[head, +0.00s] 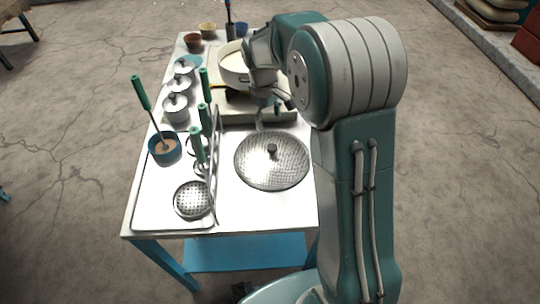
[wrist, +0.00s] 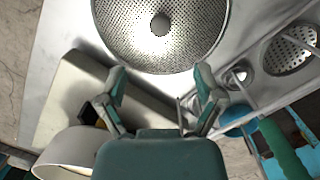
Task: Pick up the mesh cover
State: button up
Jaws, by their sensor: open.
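The mesh cover (head: 272,162) is a round, perforated metal lid with a dark knob at its centre. It lies flat on the white table, right of the utensil rack in the head view. In the wrist view the mesh cover (wrist: 185,40) is at the top, with its knob (wrist: 160,24) in full sight. My gripper (wrist: 160,88) is open and empty, its two fingers spread below the cover in that picture. In the head view my gripper (head: 275,105) hangs over the stove area, behind the cover and apart from it; my arm partly hides it.
A white pot (head: 233,66) stands on the stove (head: 225,108) at the back. A rack with green-handled utensils, including a skimmer (head: 193,200), is left of the cover. A blue cup (head: 164,149) and several lidded metal jars (head: 176,108) stand further left. The table's front right is clear.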

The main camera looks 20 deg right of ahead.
aim_at(271, 146)
jog(key=f, duration=0.6)
jog(key=shift+d+f, duration=0.15)
jog(key=shift+d, duration=0.25)
jog(key=shift+s+a+f, duration=0.1)
jog(key=shift+a+f, duration=0.05)
jog(key=shift+f, duration=0.45)
jog(key=f, duration=0.4)
jog(key=shift+s+f, duration=0.2)
jog(key=shift+s, duration=0.15)
grip_shut()
